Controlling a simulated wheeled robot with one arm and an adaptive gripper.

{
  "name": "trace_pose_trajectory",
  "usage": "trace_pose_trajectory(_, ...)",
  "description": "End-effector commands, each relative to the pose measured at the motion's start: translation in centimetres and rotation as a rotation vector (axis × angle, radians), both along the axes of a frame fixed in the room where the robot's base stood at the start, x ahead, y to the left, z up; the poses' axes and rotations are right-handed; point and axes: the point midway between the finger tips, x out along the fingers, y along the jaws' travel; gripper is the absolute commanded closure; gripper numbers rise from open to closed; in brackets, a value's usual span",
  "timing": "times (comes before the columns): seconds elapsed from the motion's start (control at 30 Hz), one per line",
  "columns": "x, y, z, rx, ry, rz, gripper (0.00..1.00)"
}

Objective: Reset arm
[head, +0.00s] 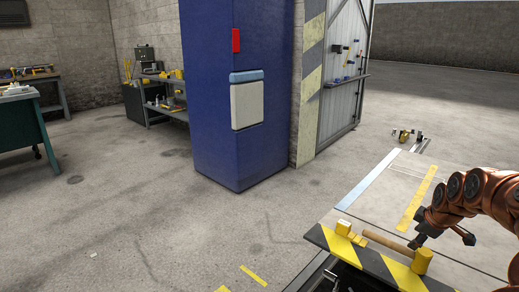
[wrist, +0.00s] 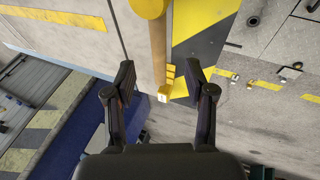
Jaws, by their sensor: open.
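My orange arm (head: 480,190) reaches in from the right edge in the head view. My gripper (wrist: 162,82) is open in the wrist view, with its two dark fingers spread apart and nothing held between them. In the head view my gripper (head: 420,240) is small and dark, close to a wooden bar (head: 388,241) that lies along a black-and-yellow striped edge (head: 375,262). In the wrist view the bar (wrist: 158,48) runs down from the top, and its lower end appears between the fingertips. How far my gripper is from the bar is hard to tell.
A yellow cylinder (head: 422,261) stands at the bar's right end, with yellow blocks (head: 346,229) at its left end. A blue pillar (head: 210,130) stands at centre. Workbenches (head: 165,110) are behind, a green table (head: 18,125) at far left. The floor (head: 130,220) at left is largely clear.

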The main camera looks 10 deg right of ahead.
Motion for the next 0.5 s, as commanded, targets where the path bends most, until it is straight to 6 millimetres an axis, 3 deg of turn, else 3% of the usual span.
trace_pose_trajectory(0.13,0.6,4.6,1.2,0.045,0.012,0.010,0.45)
trace_pose_trajectory(0.27,0.2,11.0,2.6,0.110,0.048,0.006,0.45)
trace_pose_trajectory(0.37,-1.0,16.1,3.2,0.157,0.092,-0.009,0.45)
trace_pose_trajectory(0.5,-4.1,22.5,3.7,0.207,0.174,-0.052,0.45)
